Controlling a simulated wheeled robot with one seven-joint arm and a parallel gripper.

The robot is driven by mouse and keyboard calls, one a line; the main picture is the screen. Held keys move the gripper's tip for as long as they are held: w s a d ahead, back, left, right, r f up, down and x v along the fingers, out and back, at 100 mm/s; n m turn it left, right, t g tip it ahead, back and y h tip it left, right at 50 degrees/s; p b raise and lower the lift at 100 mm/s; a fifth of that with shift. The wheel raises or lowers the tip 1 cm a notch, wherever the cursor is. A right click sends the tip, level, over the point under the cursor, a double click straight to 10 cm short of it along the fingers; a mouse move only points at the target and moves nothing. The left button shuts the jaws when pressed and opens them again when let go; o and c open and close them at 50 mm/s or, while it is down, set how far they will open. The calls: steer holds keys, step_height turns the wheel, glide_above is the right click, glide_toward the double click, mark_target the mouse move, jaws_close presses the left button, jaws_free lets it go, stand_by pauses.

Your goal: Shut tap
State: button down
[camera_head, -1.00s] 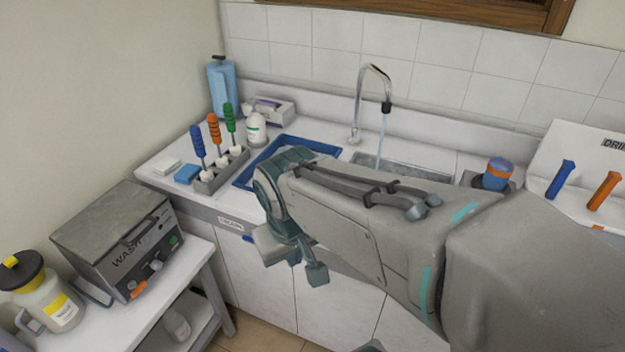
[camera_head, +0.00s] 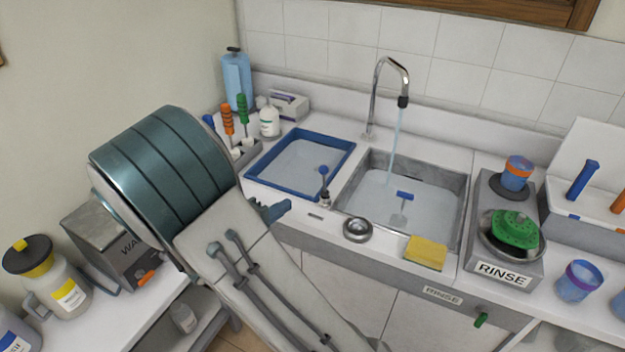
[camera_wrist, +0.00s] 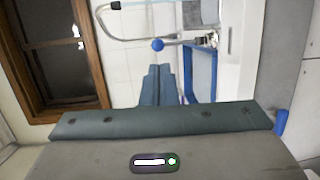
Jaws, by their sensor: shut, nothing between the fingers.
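The tap's tall curved spout (camera_head: 404,78) rises behind the sink, and a stream of water (camera_head: 396,140) runs from it. A short upright metal lever with a blue ball knob (camera_head: 323,171) stands on the counter between the blue tray and the sink. The ball knob also shows in the wrist view (camera_wrist: 158,45), just beyond my fingertips. My gripper (camera_head: 287,206) is shut and empty, left of the lever and apart from it in the head view. Its fingers (camera_wrist: 158,70) point toward the knob in the wrist view. My forearm hides part of the counter front.
The sink (camera_head: 458,215) holds water and a blue-handled item (camera_head: 405,197). The blue tray (camera_head: 280,187) lies left of it. A round metal fitting (camera_head: 357,230) and a yellow sponge (camera_head: 427,252) are at the front edge. Screwdriver-like tools (camera_head: 227,120) stand behind my arm.

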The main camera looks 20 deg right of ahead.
steer(key=t+p, duration=0.1)
steer(key=p, duration=0.3)
glide_toward(320, 172)
steer(key=shift+n, duration=0.3)
steer(key=x, duration=0.6)
steer(key=shift+w+d+f, duration=0.1)
steer(key=shift+w+d, duration=0.05)
steer(key=shift+d, duration=0.3)
